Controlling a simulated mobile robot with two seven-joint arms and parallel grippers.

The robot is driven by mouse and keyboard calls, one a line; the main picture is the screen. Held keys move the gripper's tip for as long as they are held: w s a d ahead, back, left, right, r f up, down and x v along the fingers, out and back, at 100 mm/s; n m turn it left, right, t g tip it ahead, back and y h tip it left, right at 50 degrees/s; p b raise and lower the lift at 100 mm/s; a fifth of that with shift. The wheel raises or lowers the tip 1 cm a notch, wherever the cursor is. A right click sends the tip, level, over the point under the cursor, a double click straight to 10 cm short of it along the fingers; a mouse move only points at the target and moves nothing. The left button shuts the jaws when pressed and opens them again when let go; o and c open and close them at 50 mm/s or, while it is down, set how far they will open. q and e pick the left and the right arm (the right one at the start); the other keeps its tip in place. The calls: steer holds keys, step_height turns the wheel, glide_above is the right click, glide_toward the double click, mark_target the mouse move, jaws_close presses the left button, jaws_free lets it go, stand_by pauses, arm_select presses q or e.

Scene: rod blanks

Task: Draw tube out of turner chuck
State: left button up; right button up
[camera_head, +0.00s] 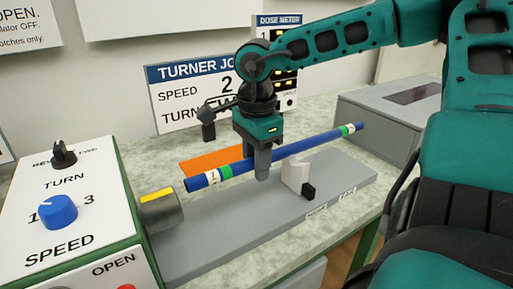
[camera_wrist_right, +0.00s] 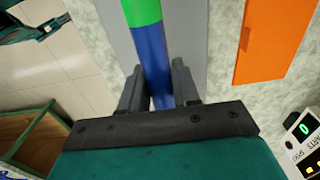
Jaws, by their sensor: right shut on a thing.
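The tube (camera_head: 287,146) is a long blue rod with green and white bands near both ends and a "1" label at its left end. My right gripper (camera_head: 262,172) is shut on it near its middle. The tube is held at a slant above the grey bed. In the right wrist view the blue tube (camera_wrist_right: 152,62) runs between the two fingers of my right gripper (camera_wrist_right: 158,88). The turner chuck (camera_head: 160,209) is a dark cylinder with a yellow mark on the turner's side. The tube's left end is apart from the chuck, up and to its right. My left gripper is not in view.
The turner box (camera_head: 72,215) has a blue speed knob (camera_head: 58,212) and a black switch. A pale support block (camera_head: 296,175) stands on the grey bed (camera_head: 225,230). An orange mat (camera_head: 205,160) lies behind. A grey box (camera_head: 395,115) stands at the right, near the tube's right end.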

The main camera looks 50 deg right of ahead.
steer(key=shift+r+p, duration=1.65)
steer(key=shift+r, duration=1.25)
steer(key=shift+r+p, duration=0.3)
steer(key=shift+p, duration=0.15)
